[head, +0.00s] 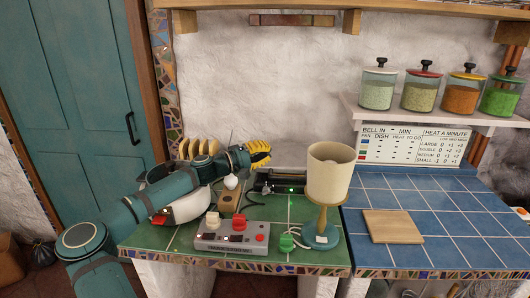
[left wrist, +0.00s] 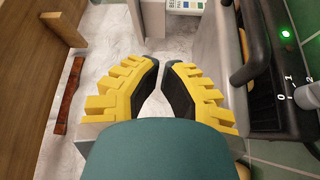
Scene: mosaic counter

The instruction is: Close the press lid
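The press (head: 278,186) is a low black appliance with a lit green lamp, at the back of the green-tiled counter. In the left wrist view the press (left wrist: 270,70) fills the right edge, with a dark handle bar, the green light and dial marks. A grey panel beside it may be its raised lid, but I cannot tell the hinge angle. My left gripper (head: 266,152) has yellow ribbed fingers and is above and behind the press, apart from it. In the left wrist view its fingertips (left wrist: 161,64) nearly meet, with nothing between them. My right gripper is not in view.
A lamp (head: 330,172) with a cream shade stands right of the press. Blue tiles at right are mostly clear around a wooden board (head: 392,226).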

